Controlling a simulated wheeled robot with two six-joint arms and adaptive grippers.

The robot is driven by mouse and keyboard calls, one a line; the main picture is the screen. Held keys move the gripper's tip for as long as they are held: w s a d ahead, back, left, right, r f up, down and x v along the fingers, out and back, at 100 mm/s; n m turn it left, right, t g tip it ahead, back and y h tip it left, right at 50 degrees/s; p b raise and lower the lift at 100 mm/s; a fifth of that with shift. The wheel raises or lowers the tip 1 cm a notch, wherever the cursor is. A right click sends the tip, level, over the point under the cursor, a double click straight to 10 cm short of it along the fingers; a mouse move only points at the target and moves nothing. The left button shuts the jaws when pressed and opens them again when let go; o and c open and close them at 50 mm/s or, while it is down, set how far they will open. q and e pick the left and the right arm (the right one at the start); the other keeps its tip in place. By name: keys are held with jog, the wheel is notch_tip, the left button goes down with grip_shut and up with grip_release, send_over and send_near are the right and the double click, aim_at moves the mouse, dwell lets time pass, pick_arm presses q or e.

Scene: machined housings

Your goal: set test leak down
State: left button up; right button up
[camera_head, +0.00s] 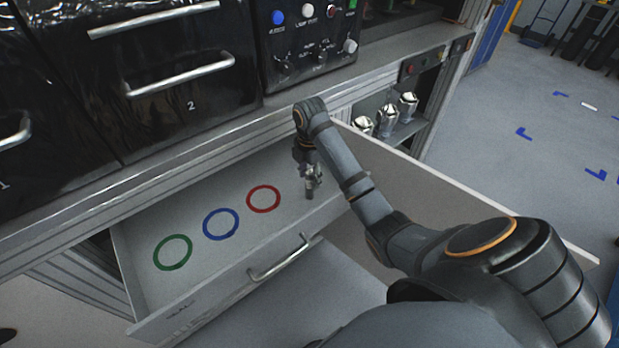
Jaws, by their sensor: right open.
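My right gripper (311,188) points down over the right part of an open drawer (190,205), to the right of a red ring (264,186) marked on the drawer floor. It is open, and I see nothing held in it, though its fingers are small and dark here. A blue ring (206,232) and a green ring (161,262) lie further left on the same floor. All three rings look empty. I cannot make out a part that is clearly the test leak. My left gripper is not in view.
Several shiny metal parts (387,120) stand on a side shelf behind my right arm. The drawer front has a bar handle (279,259). Black closed drawers with handles (180,76) and a control panel (310,40) rise behind. Open floor (500,130) lies right.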

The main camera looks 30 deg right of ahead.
notch_tip(320, 180, up, 10)
jog(key=p, duration=0.8)
jog(key=shift+s+p, duration=0.1)
jog(key=shift+p, duration=0.2)
jog(key=shift+f, duration=0.2)
